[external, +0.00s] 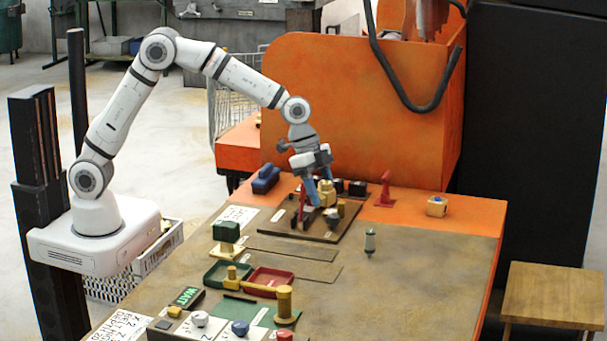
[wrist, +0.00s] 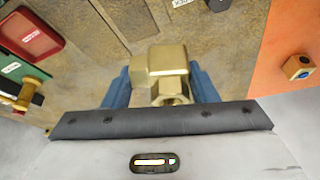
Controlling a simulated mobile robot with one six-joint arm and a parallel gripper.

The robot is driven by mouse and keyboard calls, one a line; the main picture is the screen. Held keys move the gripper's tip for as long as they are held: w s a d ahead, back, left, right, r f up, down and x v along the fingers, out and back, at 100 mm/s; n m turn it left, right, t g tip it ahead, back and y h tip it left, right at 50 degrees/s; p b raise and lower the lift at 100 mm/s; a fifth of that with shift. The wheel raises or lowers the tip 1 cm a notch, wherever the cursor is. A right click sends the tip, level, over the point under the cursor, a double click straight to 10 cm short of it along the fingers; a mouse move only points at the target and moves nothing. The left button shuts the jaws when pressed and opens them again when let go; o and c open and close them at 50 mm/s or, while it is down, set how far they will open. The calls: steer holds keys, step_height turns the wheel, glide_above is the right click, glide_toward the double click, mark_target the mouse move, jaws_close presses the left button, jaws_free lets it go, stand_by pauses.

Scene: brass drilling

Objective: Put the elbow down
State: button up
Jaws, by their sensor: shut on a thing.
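The brass elbow (wrist: 166,70) is between the two blue fingers of my gripper (wrist: 161,88) in the wrist view. The gripper is shut on it, and the lower part of the elbow shows an open, nut-like end. In the external view my gripper (external: 318,192) is over the brown board at the back of the bench, with brass (external: 327,187) at its fingertips. I cannot tell whether the elbow touches what is below it.
The brown board (external: 290,230) carries several small fixtures. A red stand (external: 385,190) and a small block with a blue top (external: 437,207) stand to its right. A grey cylinder (external: 370,243) stands in front. Green (external: 210,280) and red (external: 291,284) trays lie nearer. The right bench is clear.

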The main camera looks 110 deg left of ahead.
steer(key=s+d+m, duration=0.1)
steer(key=s+d, duration=0.4)
steer(key=s, duration=0.2)
step_height(320, 180, down, 7)
steer(key=shift+a+r, duration=0.15)
steer(key=shift+r, duration=0.05)
steer(key=shift+f, duration=2)
steer(key=shift+f+b, duration=0.2)
steer(key=shift+b, duration=0.2)
steer(key=o, duration=1.4)
steer(key=shift+r, duration=0.1)
